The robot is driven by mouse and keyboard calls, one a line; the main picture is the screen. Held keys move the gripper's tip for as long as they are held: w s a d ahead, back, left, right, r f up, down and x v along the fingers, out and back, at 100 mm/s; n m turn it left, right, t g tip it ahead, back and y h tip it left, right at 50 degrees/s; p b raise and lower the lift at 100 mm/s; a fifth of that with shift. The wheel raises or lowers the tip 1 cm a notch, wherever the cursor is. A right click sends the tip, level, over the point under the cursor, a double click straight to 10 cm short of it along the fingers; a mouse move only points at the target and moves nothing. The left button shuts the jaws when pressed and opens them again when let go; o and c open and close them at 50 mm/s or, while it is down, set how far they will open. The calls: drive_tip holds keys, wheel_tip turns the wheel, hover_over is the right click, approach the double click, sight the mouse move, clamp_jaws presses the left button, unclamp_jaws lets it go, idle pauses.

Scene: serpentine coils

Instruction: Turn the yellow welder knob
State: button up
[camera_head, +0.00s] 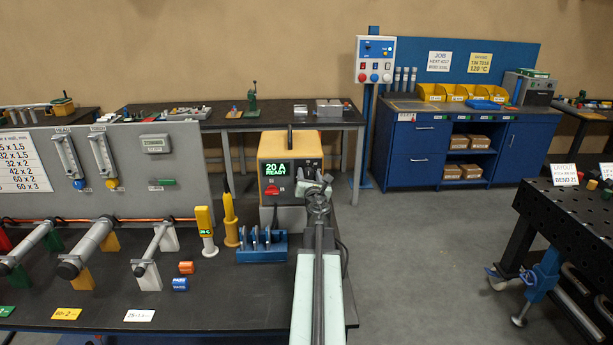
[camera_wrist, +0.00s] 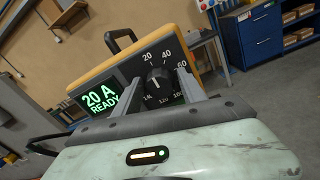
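The yellow welder (camera_head: 270,148) stands at the right end of the dark workbench, and its green display reads 20 A READY. It also shows in the wrist view (camera_wrist: 88,74). Its black round knob (camera_wrist: 156,79) has a white pointer mark and sits on a dial numbered from 20 upward. In the head view my gripper (camera_head: 318,195) hides the knob. In the wrist view my gripper (camera_wrist: 160,83) has one finger on each side of the knob, with visible gaps. The fingers are apart and hold nothing. Whether a finger touches the knob is unclear.
A red switch (camera_head: 272,190) is on the welder's front. A yellow torch (camera_head: 230,220), a yellow meter (camera_head: 206,230) and a blue roller block (camera_head: 262,245) stand left of my arm. A blue cabinet (camera_head: 412,150) is behind at right. Grey floor (camera_head: 420,250) is open to the right.

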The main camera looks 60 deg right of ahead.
drive_tip(key=shift+w, duration=0.1)
clamp_jaws()
drive_tip(key=shift+m, duration=0.3)
drive_tip(key=m, duration=0.3)
drive_tip(key=shift+f+m+b, duration=0.15)
drive_tip(key=shift+m+b, duration=0.15)
drive_tip(key=shift+b, duration=0.05)
drive_tip(key=m, duration=0.5)
drive_tip(key=shift+f+m+b, duration=0.1)
drive_tip(key=shift+m+b, duration=0.2)
drive_tip(key=shift+b, duration=0.05)
drive_tip(key=m, duration=0.5)
drive_tip(key=shift+f+m+h, duration=0.1)
drive_tip(key=shift+m+h, duration=0.2)
drive_tip(key=shift+h, duration=0.1)
drive_tip(key=shift+f+m+b, duration=0.1)
drive_tip(key=shift+m+b, duration=0.25)
drive_tip(key=shift+m, duration=2.15)
drive_tip(key=shift+g, duration=0.3)
